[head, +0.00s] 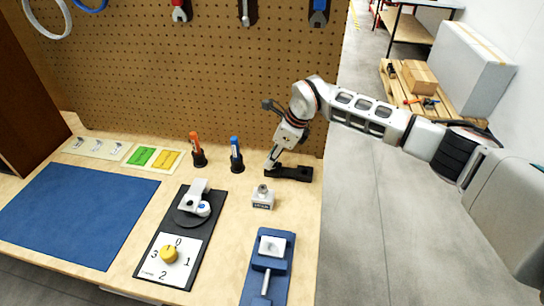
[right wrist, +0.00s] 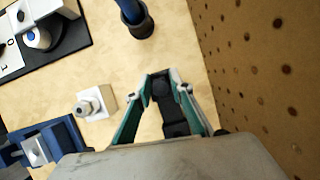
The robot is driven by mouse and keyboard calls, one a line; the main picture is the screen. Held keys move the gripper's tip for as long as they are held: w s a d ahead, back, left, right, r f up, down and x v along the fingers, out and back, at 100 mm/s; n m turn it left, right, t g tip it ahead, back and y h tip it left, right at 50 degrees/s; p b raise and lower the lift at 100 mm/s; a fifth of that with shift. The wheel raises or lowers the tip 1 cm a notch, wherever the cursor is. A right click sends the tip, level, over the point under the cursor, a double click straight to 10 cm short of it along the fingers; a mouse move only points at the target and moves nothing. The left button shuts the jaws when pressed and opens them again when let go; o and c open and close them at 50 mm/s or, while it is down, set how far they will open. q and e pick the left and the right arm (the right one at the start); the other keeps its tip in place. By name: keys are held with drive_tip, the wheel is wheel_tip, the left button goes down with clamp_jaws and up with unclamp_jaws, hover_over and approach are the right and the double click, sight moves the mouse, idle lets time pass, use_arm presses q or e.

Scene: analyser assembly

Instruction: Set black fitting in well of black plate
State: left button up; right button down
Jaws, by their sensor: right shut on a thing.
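The black plate (head: 298,174) lies on the bench at the right back, near the foot of the pegboard. My right gripper (head: 271,166) points down over its left end. In the right wrist view the fingers (right wrist: 160,82) are closed around a dark piece, the black fitting (right wrist: 161,91). It sits at or just above the plate (right wrist: 176,128); dark on dark, I cannot tell how deep it sits. The well is hidden beneath the fitting and fingers. My left gripper is not in view.
A small white block with a metal knob (head: 263,197) stands in front of the plate. A blue marker in a holder (head: 237,160) is left of the gripper. A blue vise (head: 268,268) and a dial board (head: 175,245) are nearer. The pegboard (head: 200,70) rises close behind.

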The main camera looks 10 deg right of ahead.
drive_tip(key=shift+f, duration=0.25)
idle(0.9)
drive_tip(key=shift+s+f, duration=0.1)
drive_tip(key=shift+f, duration=0.2)
idle(0.8)
drive_tip(key=c, duration=1.1)
unclamp_jaws()
drive_tip(key=shift+r, duration=0.15)
drive_tip(key=shift+r+p, duration=2.4)
drive_tip(key=shift+r, duration=1.1)
